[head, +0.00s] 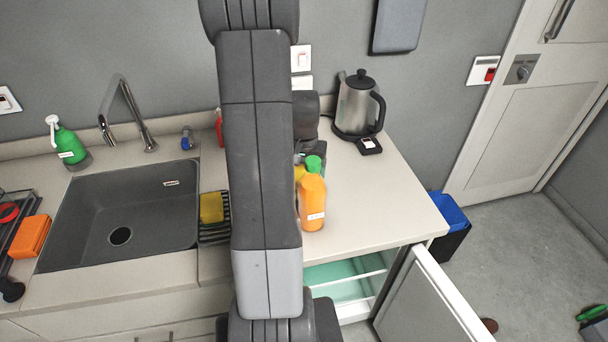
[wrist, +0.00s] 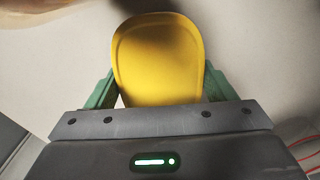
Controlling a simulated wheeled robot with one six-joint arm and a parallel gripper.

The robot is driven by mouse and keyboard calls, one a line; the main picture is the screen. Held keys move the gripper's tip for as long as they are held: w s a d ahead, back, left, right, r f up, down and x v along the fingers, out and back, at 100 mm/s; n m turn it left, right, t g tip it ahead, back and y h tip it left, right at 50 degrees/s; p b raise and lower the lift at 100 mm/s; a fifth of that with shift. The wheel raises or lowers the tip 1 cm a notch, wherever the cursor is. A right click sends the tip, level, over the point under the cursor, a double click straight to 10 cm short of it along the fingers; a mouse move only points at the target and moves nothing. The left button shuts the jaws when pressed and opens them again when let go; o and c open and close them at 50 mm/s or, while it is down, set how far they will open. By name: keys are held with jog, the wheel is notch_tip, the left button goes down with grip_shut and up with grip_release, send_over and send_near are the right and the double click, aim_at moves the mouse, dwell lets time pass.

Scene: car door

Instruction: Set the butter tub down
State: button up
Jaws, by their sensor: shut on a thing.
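The yellow butter tub (wrist: 158,60) fills the upper middle of the wrist view, lid side toward the camera. My gripper (wrist: 158,88) is shut on it, with one green finger against each side. A pale surface shows behind the tub; I cannot tell whether the tub touches it. In the head view my arm hides most of the gripper. A small yellow patch, likely the tub (head: 299,173), shows beside the arm, partly hidden by the orange bottle.
A kettle (head: 357,106) stands behind. Clear counter lies to the right. Below, a fridge door (head: 425,300) stands open. A sink (head: 125,215) is at left.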

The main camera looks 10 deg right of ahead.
jog(key=shift+f, duration=0.6)
jog(key=o, duration=1.2)
jog(key=shift+f, duration=0.1)
jog(key=shift+o, duration=0.2)
notch_tip(320, 180, up, 12)
jog(key=shift+f+b, duration=0.15)
jog(key=shift+b, duration=0.35)
jog(key=f, duration=0.4)
jog(key=d+f+b, duration=0.1)
jog(key=f, duration=0.1)
jog(key=shift+w+f, duration=0.15)
jog(key=shift+f, duration=0.05)
jog(key=shift+a+f+p, duration=0.25)
jog(key=shift+f+p, duration=0.1)
jog(key=shift+f, duration=1)
jog(key=shift+a+f+p, duration=0.25)
jog(key=shift+f+p, duration=0.05)
jog(key=shift+f, duration=1)
